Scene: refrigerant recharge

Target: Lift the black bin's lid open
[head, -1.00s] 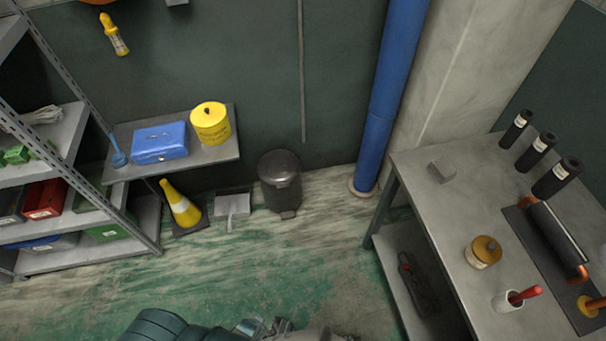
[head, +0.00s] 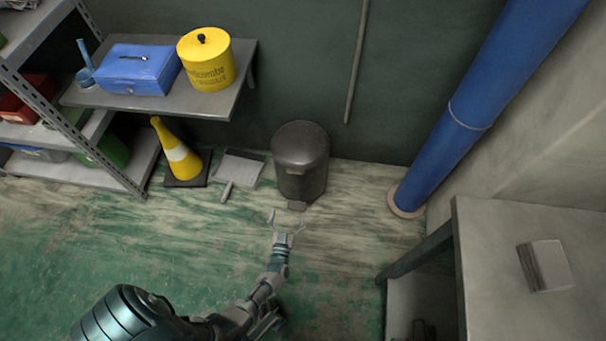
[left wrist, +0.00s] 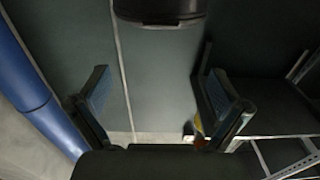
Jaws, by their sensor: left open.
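The black bin (head: 300,165) stands upright on the floor against the dark wall, with its domed lid (head: 300,142) shut. A small foot pedal (head: 297,206) juts from its front base. My left gripper (head: 286,222) is open and empty. In the head view it appears just below the bin's base and pedal, apart from the lid. In the left wrist view, the two spread fingers (left wrist: 157,105) have nothing between them; a dark rounded part that looks like the bin (left wrist: 160,10) is cut off at the top edge. My right gripper is not in view.
A wall shelf (head: 150,103) holds a blue box and a yellow tin. A blue pipe (head: 480,100) and a workbench (head: 490,270) are at right. The floor before the bin is clear.

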